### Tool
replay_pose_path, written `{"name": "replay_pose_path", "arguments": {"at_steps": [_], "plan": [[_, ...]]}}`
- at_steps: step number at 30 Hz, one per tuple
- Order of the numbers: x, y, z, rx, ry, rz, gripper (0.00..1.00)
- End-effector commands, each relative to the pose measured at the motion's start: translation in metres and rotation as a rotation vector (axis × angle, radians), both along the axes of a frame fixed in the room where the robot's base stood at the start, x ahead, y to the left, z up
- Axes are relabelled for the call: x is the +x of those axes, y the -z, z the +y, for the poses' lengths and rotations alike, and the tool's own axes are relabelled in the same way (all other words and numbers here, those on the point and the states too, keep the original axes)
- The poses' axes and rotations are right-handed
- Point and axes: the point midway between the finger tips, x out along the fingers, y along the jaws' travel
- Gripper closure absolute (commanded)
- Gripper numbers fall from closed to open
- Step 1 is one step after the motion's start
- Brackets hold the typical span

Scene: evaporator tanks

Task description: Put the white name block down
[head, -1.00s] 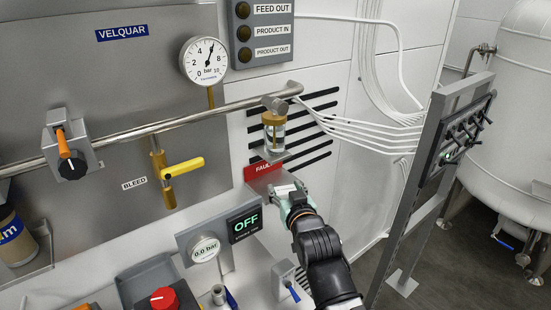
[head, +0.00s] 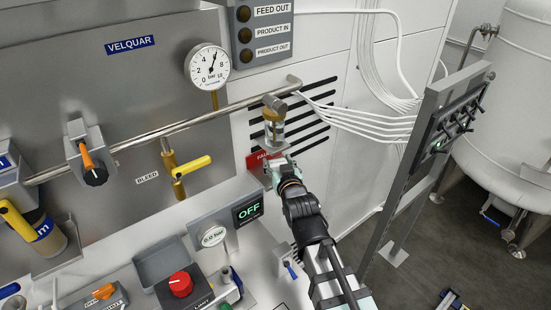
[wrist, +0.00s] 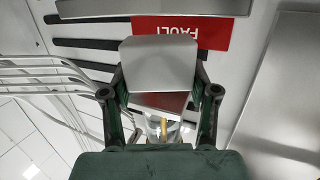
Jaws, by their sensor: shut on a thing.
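The white name block (wrist: 160,62) is between the two fingers of my gripper (wrist: 160,85) in the wrist view, with its plain pale face toward the camera. My gripper is shut on it. In the head view my gripper (head: 277,170) is just below the small glass vessel and beside the red FAULT sign; the block is small there and mostly hidden by the gripper. The red FAULT sign (wrist: 210,32) shows upside down behind the block in the wrist view. I cannot tell whether the block touches any surface.
The glass vessel with brass cap (head: 274,128) hangs from the pipe (head: 200,124) just above my gripper. White cables (head: 370,120) and a grey panel post (head: 412,180) stand to the right.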

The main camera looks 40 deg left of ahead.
Motion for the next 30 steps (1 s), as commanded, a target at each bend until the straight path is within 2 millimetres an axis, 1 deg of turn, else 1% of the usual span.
{"name": "replay_pose_path", "arguments": {"at_steps": [1, 6, 7, 11, 20, 24, 25, 26, 27, 30], "plan": [[0.006, -0.002, 0.008, 0.000, 0.000, 0.000, 0.81], [0.024, -0.003, 0.031, -0.001, 0.000, 0.001, 0.81], [0.021, 0.003, 0.026, -0.002, 0.000, 0.002, 0.81], [0.019, 0.013, 0.024, -0.001, 0.000, 0.000, 0.81], [0.019, 0.015, 0.024, 0.000, 0.000, 0.000, 0.81], [0.019, 0.020, 0.024, 0.000, 0.000, 0.000, 0.81], [0.019, 0.019, 0.024, 0.000, 0.000, 0.000, 0.33], [0.019, 0.018, 0.024, 0.000, 0.000, 0.000, 0.23], [0.019, 0.018, 0.024, 0.000, 0.000, 0.000, 0.16], [0.019, 0.018, 0.024, 0.000, 0.000, 0.000, 0.16]]}}
